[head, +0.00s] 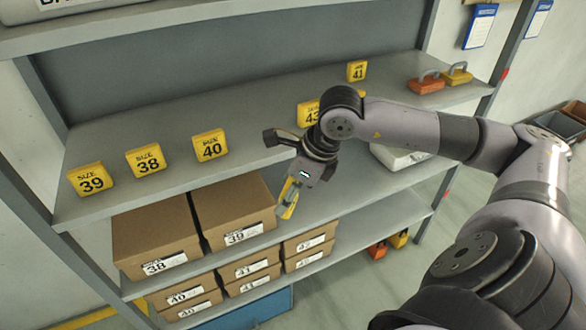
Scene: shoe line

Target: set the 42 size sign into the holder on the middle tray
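My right gripper (287,206) reaches in from the right and points down in front of the shelf unit, just right of the large box marked 39. It looks shut on a yellow sign (289,194), seen nearly edge-on; its number cannot be read. Yellow signs marked 39 (91,179), 38 (146,161), 40 (210,146) and 41 (357,71) stand on the upper shelf. Another sign, seemingly 43 (308,114), is partly hidden by my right arm. No tray with a holder is clearly visible. My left gripper is not in view.
A white object (402,157) shows behind my arm. Orange (426,84) and yellow (457,75) handled items sit upper right.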

